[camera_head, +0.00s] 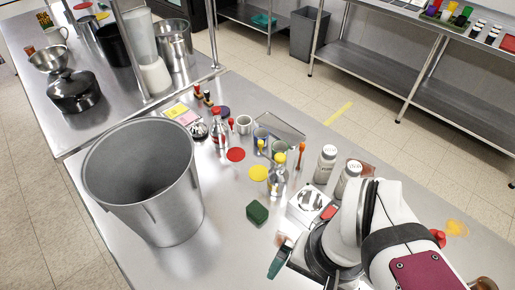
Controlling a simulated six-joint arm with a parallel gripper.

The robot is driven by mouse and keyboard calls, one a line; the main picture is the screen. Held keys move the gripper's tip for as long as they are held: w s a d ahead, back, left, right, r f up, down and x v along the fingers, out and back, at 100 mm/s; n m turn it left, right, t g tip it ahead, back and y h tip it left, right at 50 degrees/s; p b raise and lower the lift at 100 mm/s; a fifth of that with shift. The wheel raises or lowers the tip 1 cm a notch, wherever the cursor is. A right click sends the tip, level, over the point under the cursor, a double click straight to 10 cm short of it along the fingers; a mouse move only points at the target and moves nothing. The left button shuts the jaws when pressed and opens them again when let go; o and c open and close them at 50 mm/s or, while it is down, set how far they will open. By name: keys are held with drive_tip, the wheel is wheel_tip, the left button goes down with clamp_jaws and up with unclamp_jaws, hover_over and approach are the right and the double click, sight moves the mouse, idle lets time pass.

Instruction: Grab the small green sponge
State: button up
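A small dark green sponge (257,212) lies flat on the steel table, right of the large steel pot and below the yellow disc. Nothing touches it. My white arm with dark bands comes in from the lower right. What seems to be the end of my arm, my gripper (282,258), is low in the picture, below and slightly right of the sponge and apart from it. Its fingers are not clear, so I cannot tell whether it is open or shut.
A large steel pot (145,180) stands left of the sponge. A white box (306,205), two white bottles (326,163) and a clear bottle (277,178) stand to its right and behind. Red (235,155) and yellow (258,173) discs lie behind. The table directly around the sponge is bare.

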drive_tip(key=w+f+n+g+h, duration=0.2)
drive_tip(key=w+n+h, duration=0.15)
drive_tip(key=n, duration=0.25)
drive_tip(key=n+t+h, duration=0.8)
drive_tip(key=n+t, duration=0.4)
drive_tip(key=n, duration=1.4)
approach(256, 210)
drive_tip(key=x, duration=1)
drive_tip(key=shift+w+d+f, duration=0.1)
drive_tip(key=shift+d+f, duration=0.1)
drive_tip(key=c, duration=1.3)
drive_tip(key=shift+r, duration=0.15)
